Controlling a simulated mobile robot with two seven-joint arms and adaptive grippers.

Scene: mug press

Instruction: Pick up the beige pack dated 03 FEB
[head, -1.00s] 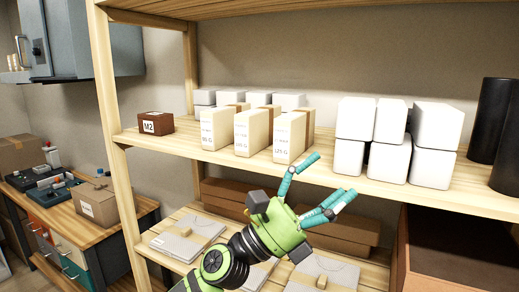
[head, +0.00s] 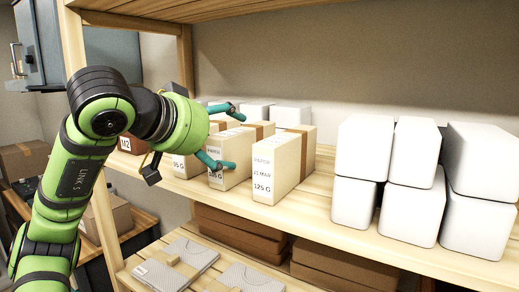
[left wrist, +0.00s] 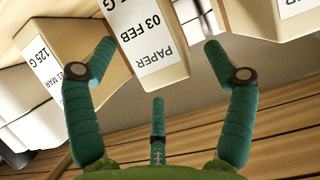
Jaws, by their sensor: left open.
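The beige pack dated 03 FEB (left wrist: 152,62) shows upside down in the left wrist view, its white label facing my palm. In the head view it is the middle beige pack (head: 239,176) of three on the shelf, partly covered by a finger. My left gripper (head: 236,140) is open at its front, and in the left wrist view its fingertips (left wrist: 158,47) are spread to both sides of the pack. Contact cannot be told. A beige pack dated 21 MAR (head: 290,168) stands to the right; it is on the left in the wrist view (left wrist: 84,42).
A third beige pack (head: 186,167) stands left, partly behind my gripper. White boxes (head: 361,150) are stacked to the right on the wooden shelf (head: 322,212), and more stand behind the packs. A small brown M2 box (head: 126,144) is left. Flat parcels lie below.

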